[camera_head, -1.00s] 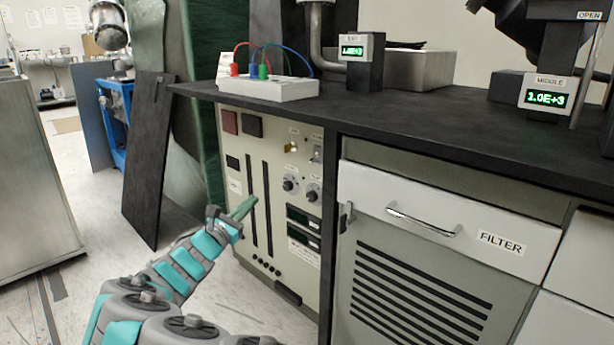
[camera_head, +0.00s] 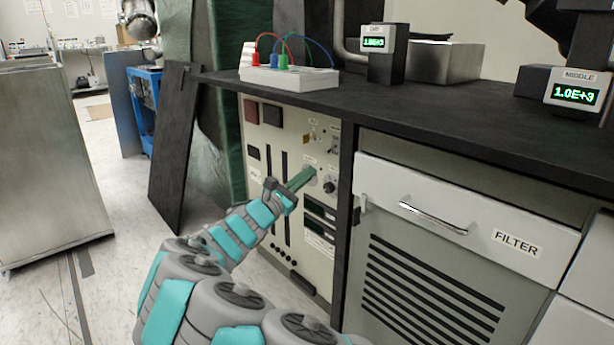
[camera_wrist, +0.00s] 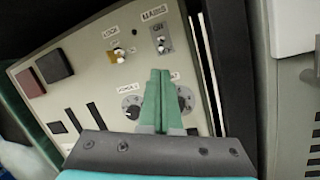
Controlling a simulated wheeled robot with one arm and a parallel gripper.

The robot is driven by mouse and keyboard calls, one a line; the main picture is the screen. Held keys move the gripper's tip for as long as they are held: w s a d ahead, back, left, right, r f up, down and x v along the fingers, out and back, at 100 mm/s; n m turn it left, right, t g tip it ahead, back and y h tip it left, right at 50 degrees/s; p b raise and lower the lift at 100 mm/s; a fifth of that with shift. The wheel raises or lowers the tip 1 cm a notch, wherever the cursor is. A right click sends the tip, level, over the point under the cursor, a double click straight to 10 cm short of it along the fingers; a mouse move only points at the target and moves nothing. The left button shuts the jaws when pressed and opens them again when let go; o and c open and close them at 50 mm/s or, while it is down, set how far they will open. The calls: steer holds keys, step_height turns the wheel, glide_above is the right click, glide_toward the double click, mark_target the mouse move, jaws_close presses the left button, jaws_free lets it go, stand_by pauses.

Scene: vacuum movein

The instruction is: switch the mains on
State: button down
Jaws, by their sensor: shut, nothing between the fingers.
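The mains switch (camera_wrist: 161,46) is a small pale toggle on a grey plate under the MAINS label, at the panel's upper right in the wrist view. It also shows in the head view (camera_head: 335,142), too small to read its position. The control panel (camera_head: 262,215) is a cream cabinet front under the bench. My gripper (camera_head: 313,172) has green fingers pressed together with nothing between them. In the wrist view its fingertips (camera_wrist: 160,74) appear below the mains switch, between two round knobs. In the head view the fingers hide the left knob. I cannot tell whether they touch the panel.
The LOCK switch (camera_wrist: 118,53) is left of the mains switch. The right knob (camera_head: 330,186) is beside my fingertips. The dark bench top (camera_head: 440,120) overhangs the panel, and the FILTER cabinet (camera_head: 430,250) stands to its right. A dark board (camera_head: 172,150) leans on the left.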

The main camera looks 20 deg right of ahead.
mark_target(331, 150)
steer(key=x, duration=0.7)
steer(key=shift+w+d, duration=0.1)
steer(key=shift+d, duration=0.05)
steer(key=shift+r, duration=0.2)
steer(key=shift+y+p, duration=0.4)
steer(key=shift+p, duration=0.3)
